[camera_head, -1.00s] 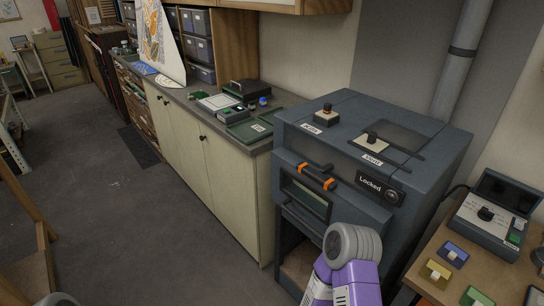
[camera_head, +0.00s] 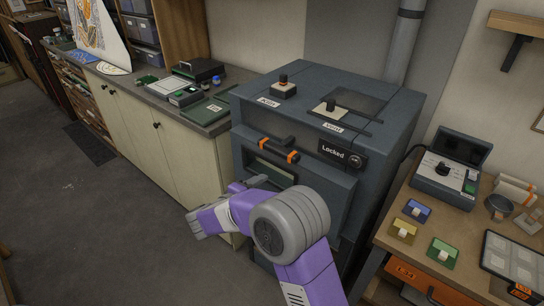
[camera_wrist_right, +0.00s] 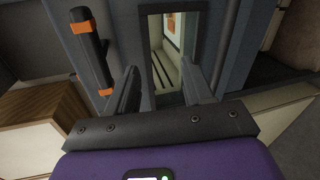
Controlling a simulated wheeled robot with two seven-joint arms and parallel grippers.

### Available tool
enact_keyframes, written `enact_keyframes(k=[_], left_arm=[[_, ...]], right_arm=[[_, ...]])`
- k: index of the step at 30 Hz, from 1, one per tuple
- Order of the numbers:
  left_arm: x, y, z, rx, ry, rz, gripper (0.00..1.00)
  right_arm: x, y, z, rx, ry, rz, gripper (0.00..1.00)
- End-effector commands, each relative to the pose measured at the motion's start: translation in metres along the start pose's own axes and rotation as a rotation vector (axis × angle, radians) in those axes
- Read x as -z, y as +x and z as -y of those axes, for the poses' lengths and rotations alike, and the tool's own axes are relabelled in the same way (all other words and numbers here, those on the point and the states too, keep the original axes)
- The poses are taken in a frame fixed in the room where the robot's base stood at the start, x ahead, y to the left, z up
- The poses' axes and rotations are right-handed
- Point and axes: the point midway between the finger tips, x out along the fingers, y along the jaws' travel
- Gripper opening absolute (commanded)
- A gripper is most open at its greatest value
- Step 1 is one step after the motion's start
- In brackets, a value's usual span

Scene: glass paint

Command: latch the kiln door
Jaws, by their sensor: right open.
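The kiln (camera_head: 325,85) is a dark blue-grey box with controls on top. Its front door has a small window (camera_head: 270,170) and a black bar handle with orange bands (camera_head: 279,150). Right of the handle, a black plate (camera_head: 342,155) reads "Locked" beside a round knob. The door looks closed. My right gripper (camera_head: 248,184) is in front of the door, below the handle, partly hidden by my purple wrist. In the right wrist view the fingers (camera_wrist_right: 161,88) are apart and empty, facing the window (camera_wrist_right: 168,45); the handle (camera_wrist_right: 92,48) is to their left, untouched.
A cabinet counter (camera_head: 165,90) with trays stands left of the kiln. At the right, a wooden table (camera_head: 455,225) holds a control box (camera_head: 447,175), coloured tiles and jars.

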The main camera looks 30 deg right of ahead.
Motion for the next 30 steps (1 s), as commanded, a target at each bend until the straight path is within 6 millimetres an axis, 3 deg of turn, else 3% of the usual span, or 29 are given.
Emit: enact_keyframes(k=[1, 3, 6, 21, 30], left_arm=[[0.000, 0.001, 0.000, 0.000, 0.000, 0.000, 0.00], [0.000, 0.002, 0.001, 0.000, 0.000, 0.000, 0.00], [0.000, 0.002, 0.001, 0.000, 0.000, 0.000, 0.00], [0.000, 0.005, 0.002, 0.000, 0.000, 0.000, 0.00], [0.000, 0.005, 0.002, 0.000, 0.000, 0.000, 0.00]], right_arm=[[0.002, -0.007, -0.027, -0.081, 0.048, 0.001, 0.51], [0.001, -0.014, -0.053, -0.166, 0.097, 0.007, 0.51], [-0.001, -0.018, -0.073, -0.231, 0.137, 0.012, 0.51], [-0.004, 0.045, -0.092, -0.243, 0.143, 0.016, 0.51], [-0.004, 0.053, -0.094, -0.242, 0.140, 0.013, 0.51]])
